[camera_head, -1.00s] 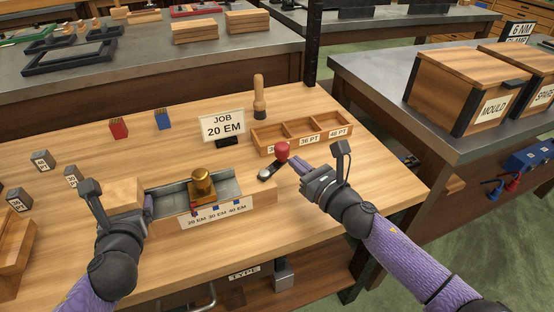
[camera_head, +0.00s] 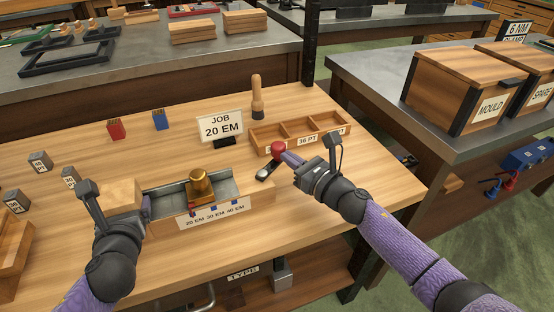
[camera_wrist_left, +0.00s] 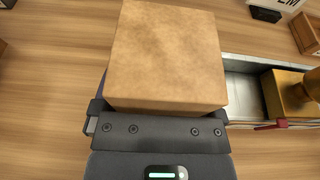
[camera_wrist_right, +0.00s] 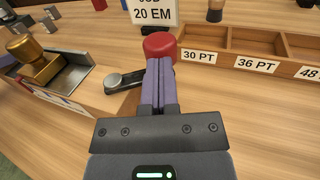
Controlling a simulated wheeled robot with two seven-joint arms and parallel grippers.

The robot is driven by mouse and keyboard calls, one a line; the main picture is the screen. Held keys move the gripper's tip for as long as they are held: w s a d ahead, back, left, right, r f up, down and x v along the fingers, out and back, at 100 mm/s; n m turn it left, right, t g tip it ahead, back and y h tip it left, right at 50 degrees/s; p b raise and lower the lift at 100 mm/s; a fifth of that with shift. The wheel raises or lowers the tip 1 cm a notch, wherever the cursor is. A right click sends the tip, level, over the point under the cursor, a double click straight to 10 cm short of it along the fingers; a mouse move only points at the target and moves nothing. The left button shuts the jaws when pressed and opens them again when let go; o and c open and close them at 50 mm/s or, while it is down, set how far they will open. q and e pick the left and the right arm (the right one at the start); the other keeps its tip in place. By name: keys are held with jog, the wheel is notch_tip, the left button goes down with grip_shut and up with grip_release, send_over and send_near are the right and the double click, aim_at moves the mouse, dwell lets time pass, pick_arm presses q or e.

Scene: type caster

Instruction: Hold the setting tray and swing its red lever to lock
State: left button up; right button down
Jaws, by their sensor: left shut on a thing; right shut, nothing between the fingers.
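The setting tray (camera_head: 168,196) lies on the bench, a metal channel with a wooden front rail labelled 20 EM, 30 EM and 40 EM. A brass knobbed slide (camera_head: 200,184) sits in it. My left gripper (camera_head: 122,206) is shut on the wooden block at the tray's left end (camera_wrist_left: 167,55); its fingers are mostly hidden under the block. The lever (camera_head: 267,170) is a dark arm at the tray's right end with a red knob (camera_head: 278,148). My right gripper (camera_head: 290,158) is shut and empty, its fingertips against or just beside the knob (camera_wrist_right: 160,46); contact is hard to tell.
A JOB 20 EM sign (camera_head: 220,128) stands behind the tray. A three-compartment wooden box (camera_head: 262,146) is close behind the knob. A wooden-handled tool (camera_head: 257,95) and red (camera_head: 116,130) and blue (camera_head: 160,121) blocks stand further back. Bench right of the lever is clear.

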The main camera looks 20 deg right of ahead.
jog(key=shift+w+n+y, duration=0.3)
jog(key=shift+w+y, duration=0.1)
pick_arm(q)
jog(key=shift+d, duration=0.1)
pick_arm(e)
jog(key=shift+w+a, duration=0.1)
jog(key=shift+w, duration=0.95)
jog(key=s+d, duration=0.6)
jog(key=s, duration=0.1)
jog(key=s+d, duration=0.2)
jog(key=s, duration=0.2)
jog(key=shift+d, duration=0.4)
pick_arm(q)
jog(key=o, duration=1)
jog(key=shift+c, duration=0.2)
